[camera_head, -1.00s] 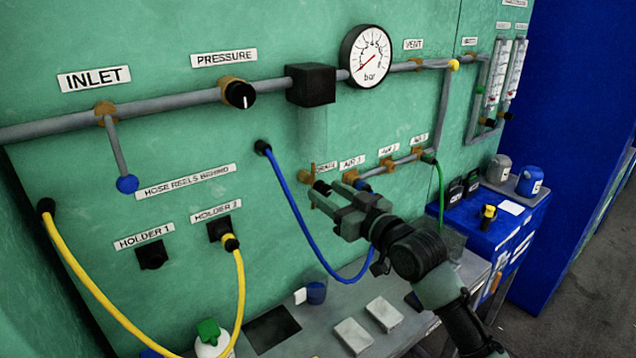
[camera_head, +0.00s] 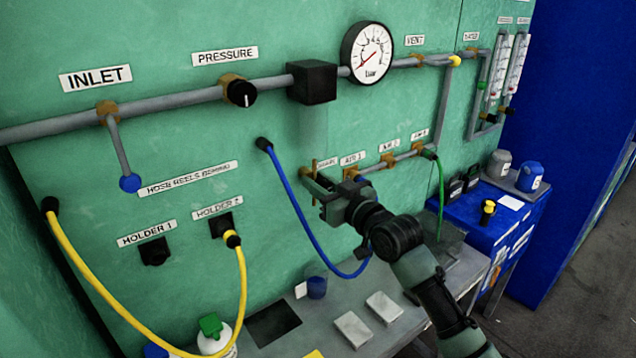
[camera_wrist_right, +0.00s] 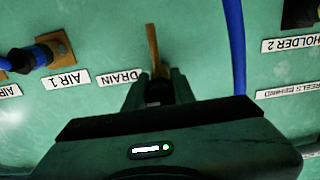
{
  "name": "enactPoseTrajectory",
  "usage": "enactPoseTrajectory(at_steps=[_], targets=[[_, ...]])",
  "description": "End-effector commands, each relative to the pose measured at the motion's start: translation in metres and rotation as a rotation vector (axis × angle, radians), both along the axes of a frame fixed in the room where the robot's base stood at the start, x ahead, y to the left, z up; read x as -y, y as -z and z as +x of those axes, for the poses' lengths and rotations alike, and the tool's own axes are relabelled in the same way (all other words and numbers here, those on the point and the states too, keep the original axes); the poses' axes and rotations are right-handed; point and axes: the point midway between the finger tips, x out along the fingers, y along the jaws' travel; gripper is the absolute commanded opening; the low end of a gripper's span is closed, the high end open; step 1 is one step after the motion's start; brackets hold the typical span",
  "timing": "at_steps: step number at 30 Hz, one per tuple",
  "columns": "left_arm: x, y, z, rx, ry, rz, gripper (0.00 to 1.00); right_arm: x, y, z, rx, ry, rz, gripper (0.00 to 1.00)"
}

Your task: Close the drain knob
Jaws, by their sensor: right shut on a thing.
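The drain knob is a small dark knob on a brass fitting on the green panel, at the left end of the AIR outlet row. In the wrist view the drain knob (camera_wrist_right: 156,91) sits between the fingers of my right gripper (camera_wrist_right: 157,88), beside the upside-down DRAIN label (camera_wrist_right: 121,78). A brass stem (camera_wrist_right: 153,45) extends from it. In the head view my right gripper (camera_head: 322,198) is against the panel at the brass drain fitting (camera_head: 314,172), and hides most of the knob. My left gripper is out of view.
A blue hose (camera_head: 292,205) hangs just left of my right gripper. The AIR 1 outlet (camera_wrist_right: 45,52) is close on the other side. The grey shelf (camera_head: 345,300) below holds a blue cup (camera_head: 317,287) and pale blocks (camera_head: 353,329).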

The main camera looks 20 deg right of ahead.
Motion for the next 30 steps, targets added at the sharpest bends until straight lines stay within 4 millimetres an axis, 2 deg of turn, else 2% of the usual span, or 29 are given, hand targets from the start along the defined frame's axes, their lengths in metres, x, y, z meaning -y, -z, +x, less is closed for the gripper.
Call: enactPoseTrajectory(at_steps=[11,30], targets=[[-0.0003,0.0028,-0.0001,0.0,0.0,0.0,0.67,0.0006,0.0002,0.0003,0.045,0.0,-0.127,0.0],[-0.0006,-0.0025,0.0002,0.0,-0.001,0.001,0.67,0.0014,-0.0014,0.0006,0.244,-0.001,-0.678,0.0]])
